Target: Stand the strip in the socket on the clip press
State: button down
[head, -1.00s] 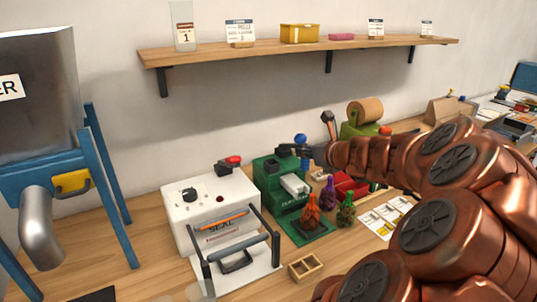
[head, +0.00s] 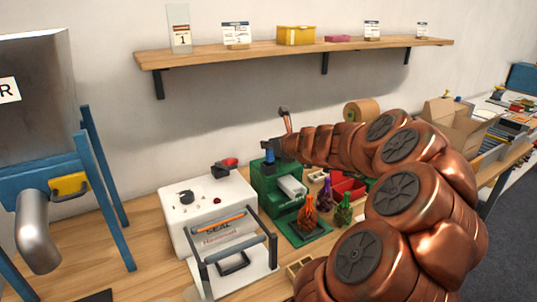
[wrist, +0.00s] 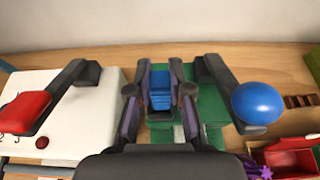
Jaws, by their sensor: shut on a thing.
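The green clip press (head: 266,175) stands right of the white sealer, and its green body also shows in the wrist view (wrist: 210,108). My gripper (head: 268,146) is over the top of the press. In the wrist view my gripper (wrist: 159,100) is shut on the blue ribbed strip (wrist: 160,85), which lies between the two fingers; the strip also shows as a small blue patch in the head view (head: 269,157). The press lever's blue ball knob (wrist: 257,103) is right of the fingers. I cannot see the socket, nor whether the strip touches it.
The white sealer (head: 205,205) with a red-tipped lever is close on the left. Orange (head: 308,212), purple (head: 326,194) and green (head: 343,208) bags stand in front of the press. A red bin (head: 350,187) is to the right. A shelf (head: 290,55) runs above.

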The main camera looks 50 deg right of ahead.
aim_at(271, 154)
jog(key=shift+w, duration=0.25)
jog(key=shift+w+f, duration=0.15)
jog(key=shift+f, duration=0.25)
jog(key=shift+f+b, duration=0.55)
jog(key=shift+f, duration=0.85)
jog(key=shift+f, duration=0.15)
jog(key=c, duration=1.1)
grip_release()
